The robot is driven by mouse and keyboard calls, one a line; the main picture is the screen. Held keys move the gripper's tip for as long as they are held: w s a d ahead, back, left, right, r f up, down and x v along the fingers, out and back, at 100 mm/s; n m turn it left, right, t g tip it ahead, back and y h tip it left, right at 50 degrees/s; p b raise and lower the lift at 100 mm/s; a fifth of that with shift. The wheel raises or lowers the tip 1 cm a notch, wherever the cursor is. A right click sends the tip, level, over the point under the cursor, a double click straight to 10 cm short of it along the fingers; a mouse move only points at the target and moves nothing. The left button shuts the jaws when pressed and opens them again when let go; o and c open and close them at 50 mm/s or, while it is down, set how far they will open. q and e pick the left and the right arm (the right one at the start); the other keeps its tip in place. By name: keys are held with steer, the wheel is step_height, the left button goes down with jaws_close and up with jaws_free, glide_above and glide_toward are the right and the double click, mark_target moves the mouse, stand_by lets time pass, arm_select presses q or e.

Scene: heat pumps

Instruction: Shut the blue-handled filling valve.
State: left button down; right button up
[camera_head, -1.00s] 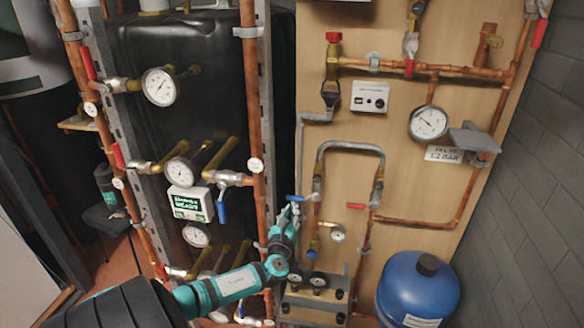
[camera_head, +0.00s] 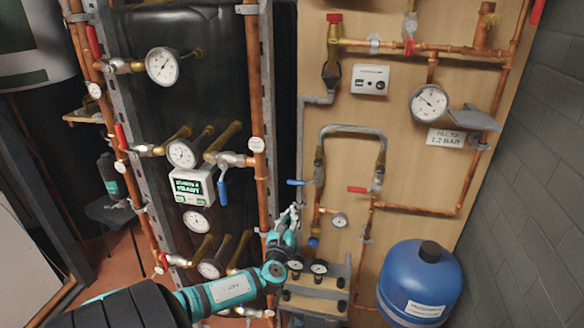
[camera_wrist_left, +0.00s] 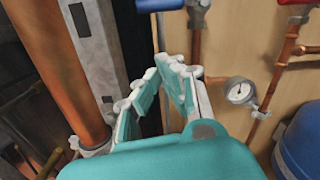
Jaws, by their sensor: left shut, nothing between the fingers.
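The blue-handled valve (camera_head: 296,182) sits on the left leg of the grey hose loop on the wooden board. Its lever points left, crosswise to the vertical pipe. In the left wrist view the blue lever (camera_wrist_left: 158,5) is cut by the top edge, with its metal body (camera_wrist_left: 199,14) to the right. My left gripper (camera_head: 294,211) is shut and empty, below the lever and apart from it in the picture. In the left wrist view the closed fingertips (camera_wrist_left: 172,62) also lie below the lever. My right gripper is not in view.
A small gauge (camera_head: 340,220) is close to the right of my left gripper. A copper pipe (camera_head: 257,120) and metal post stand left. Another blue lever (camera_head: 222,188) hangs there. A blue tank (camera_head: 418,280) stands lower right.

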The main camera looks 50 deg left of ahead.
arm_select(q)
steer(key=v, duration=0.6)
steer(key=shift+s+b, duration=0.15)
steer(key=shift+b, duration=0.25)
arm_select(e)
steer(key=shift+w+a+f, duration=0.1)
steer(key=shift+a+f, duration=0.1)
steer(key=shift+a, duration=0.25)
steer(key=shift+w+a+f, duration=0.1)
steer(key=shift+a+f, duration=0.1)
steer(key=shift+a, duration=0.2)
arm_select(q)
steer(key=shift+a+f, duration=0.1)
steer(key=shift+a, duration=0.05)
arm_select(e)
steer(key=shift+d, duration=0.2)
